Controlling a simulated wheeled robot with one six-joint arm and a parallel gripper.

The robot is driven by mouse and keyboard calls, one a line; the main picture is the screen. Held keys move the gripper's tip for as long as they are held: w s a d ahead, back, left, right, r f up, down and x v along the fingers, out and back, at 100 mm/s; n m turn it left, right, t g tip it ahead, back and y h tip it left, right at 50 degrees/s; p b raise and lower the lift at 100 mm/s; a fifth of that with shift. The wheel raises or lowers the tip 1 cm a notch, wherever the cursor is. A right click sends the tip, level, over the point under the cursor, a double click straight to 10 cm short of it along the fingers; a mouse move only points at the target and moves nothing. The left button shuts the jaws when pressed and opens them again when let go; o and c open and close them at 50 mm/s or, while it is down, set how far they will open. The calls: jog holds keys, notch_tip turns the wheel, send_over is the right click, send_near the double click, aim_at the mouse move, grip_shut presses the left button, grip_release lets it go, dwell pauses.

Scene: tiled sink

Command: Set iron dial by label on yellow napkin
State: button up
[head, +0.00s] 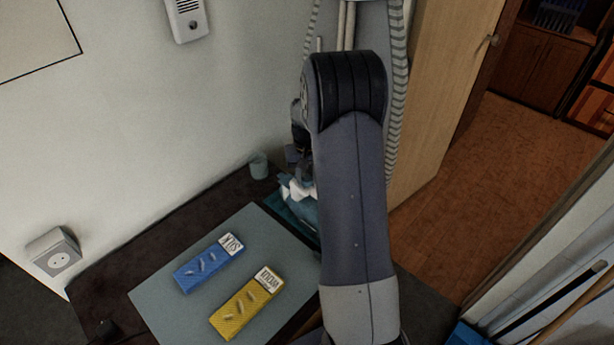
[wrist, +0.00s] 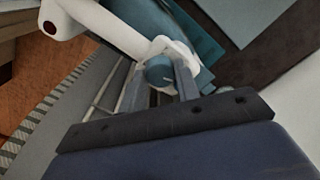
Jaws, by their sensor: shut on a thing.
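The iron shows in the wrist view as a white and teal body (wrist: 110,28). Its round teal dial (wrist: 160,70) sits between the two fingers of my gripper (wrist: 158,82), which is shut on it. In the head view the iron (head: 301,206) is partly hidden behind my arm, and the dial cannot be made out. A yellow napkin (head: 240,313) lies on the grey-blue mat, with a white label (head: 268,279) that seems to read WOOL. A blue napkin (head: 200,272) lies beside it, with a white label (head: 231,244) that seems to read SILK.
The grey-blue mat (head: 160,300) covers much of the dark table (head: 115,250). A small teal cup (head: 258,166) stands at the back by the wall. A wall socket (head: 54,251) is at the left. A wooden door (head: 440,90) and open floor lie to the right.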

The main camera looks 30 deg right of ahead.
aim_at(307, 179)
jog(key=shift+m, duration=0.6)
jog(key=o, duration=1)
notch_tip(307, 179, up, 11)
jog(key=shift+f+b, duration=0.1)
jog(key=shift+b, duration=0.4)
notch_tip(307, 179, down, 11)
jog(key=shift+r+p, duration=0.1)
jog(key=shift+p, duration=0.3)
jog(key=shift+r, duration=0.1)
